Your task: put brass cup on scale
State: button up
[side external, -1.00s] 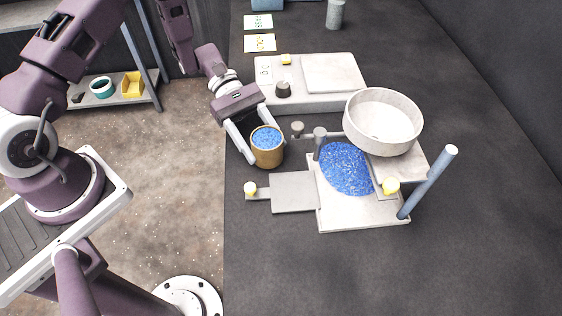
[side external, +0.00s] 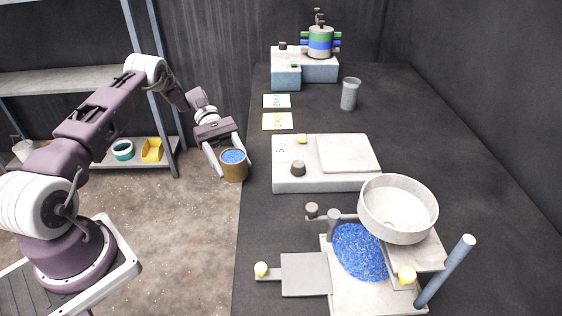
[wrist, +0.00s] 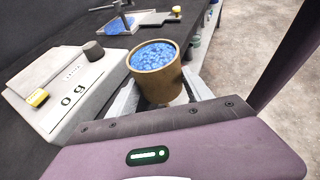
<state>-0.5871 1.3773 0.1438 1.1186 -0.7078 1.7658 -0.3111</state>
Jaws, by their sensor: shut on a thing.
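The brass cup (side external: 234,172) is full of blue granules and upright. My gripper (side external: 228,165) is shut on it, one finger on each side, and holds it at the table's left edge, left of the scale. The cup also shows in the wrist view (wrist: 157,78), between my fingers. The scale (side external: 330,182) is a pale box with a flat square plate (side external: 347,153) on its right, a dark knob (side external: 298,168) and a yellow button. The plate is bare. The scale also shows in the wrist view (wrist: 62,95), left of the cup, with its display reading 0 g.
A vibrating screen base with blue granules (side external: 360,252), a round pale pan (side external: 398,208) and a blue post (side external: 445,270) stand in front of the scale. Two cards (side external: 278,121), a grey cylinder (side external: 350,94) and a banded sieve stack (side external: 320,42) are behind it.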

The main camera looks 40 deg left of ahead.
notch_tip(320, 180, up, 19)
jog(key=n+t+y, duration=0.2)
jog(key=n+t, duration=0.7)
jog(key=t, duration=0.1)
send_over(339, 150)
jog(key=shift+h, duration=0.3)
notch_tip(339, 150, down, 15)
jog(key=shift+f, duration=0.1)
jog(key=shift+f, duration=0.15)
jog(key=o, duration=1.6)
jog(key=shift+o, duration=0.2)
